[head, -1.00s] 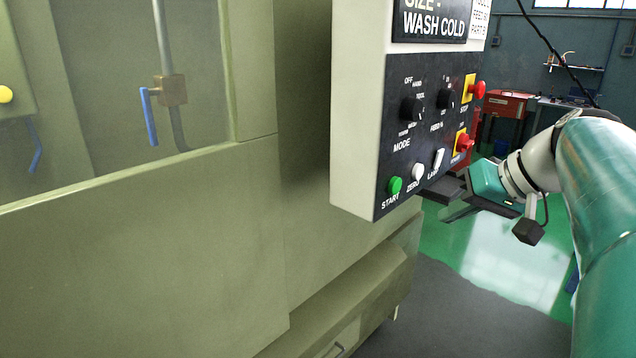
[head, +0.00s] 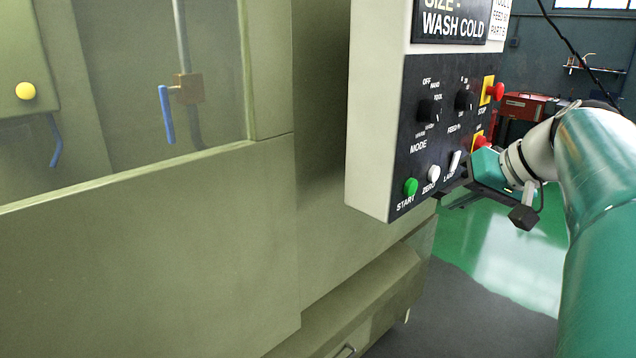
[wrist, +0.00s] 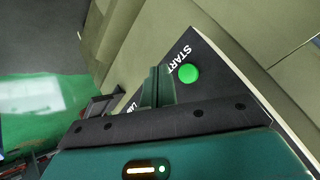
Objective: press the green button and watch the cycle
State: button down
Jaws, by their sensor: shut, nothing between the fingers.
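The green START button (head: 410,187) sits at the lower left of the black control panel (head: 425,125). It also shows in the wrist view (wrist: 188,73), just right of the fingertips. My gripper (head: 448,193) is at the panel's lower right edge in the head view, to the right of the button and apart from it. Its fingers are shut and empty, and they show in the wrist view (wrist: 158,85) pointing toward the panel's START end. The fingers hide part of the panel's lower row there.
A white ZERO button (head: 433,174) and a white rocker switch (head: 455,161) are close to my gripper. Two red buttons, the upper one (head: 496,91) marked STOP, are higher on the right. The olive machine body (head: 150,260) fills the left. Green floor (head: 500,255) is open below.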

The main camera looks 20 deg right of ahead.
aim_at(413, 193)
jog(key=shift+w+a, duration=0.25)
jog(key=shift+w, duration=0.4)
jog(key=shift+w+a, duration=0.2)
jog(key=shift+w, duration=0.45)
jog(key=shift+w+a, duration=0.25)
jog(key=shift+w, duration=0.4)
dwell(0.5)
jog(key=shift+w+a, duration=0.15)
jog(key=shift+w, duration=0.2)
jog(key=shift+w+a, duration=0.3)
jog(key=shift+w, duration=0.45)
dwell(1.2)
jog(key=shift+s, duration=0.1)
jog(key=shift+s+d, duration=0.35)
jog(key=shift+s, duration=0.55)
jog(key=shift+s, duration=0.1)
jog(key=shift+s+d, duration=0.3)
jog(key=shift+s, duration=0.45)
jog(key=shift+s+d, duration=0.25)
jog(key=shift+s, duration=0.55)
jog(key=shift+s+d, duration=0.3)
jog(key=shift+s, duration=0.45)
